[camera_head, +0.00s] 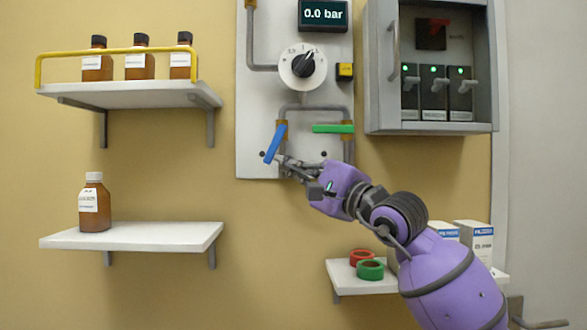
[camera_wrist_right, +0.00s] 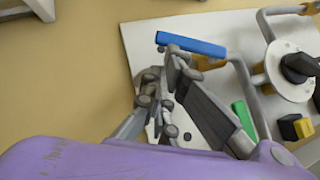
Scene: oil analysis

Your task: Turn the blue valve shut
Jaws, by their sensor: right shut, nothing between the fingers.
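The blue valve handle (camera_head: 275,142) is on the left pipe of the grey wall panel (camera_head: 255,100). It is tilted, close to upright, with its lower end toward the left. It also shows in the right wrist view (camera_wrist_right: 190,45). My right gripper (camera_head: 281,160) is at the lower end of the blue handle. Its fingers are shut with nothing between them. In the right wrist view the fingertips (camera_wrist_right: 172,58) are right by the handle; I cannot tell if they touch it. My left gripper is not in view.
A green valve handle (camera_head: 333,128) lies level on the right pipe. Above are a black dial (camera_head: 303,63), a display reading 0.0 bar (camera_head: 323,13) and a yellow-black button (camera_head: 345,71). A switch cabinet (camera_head: 372,70) sticks out at right. Shelves with brown bottles (camera_head: 97,63) are at left.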

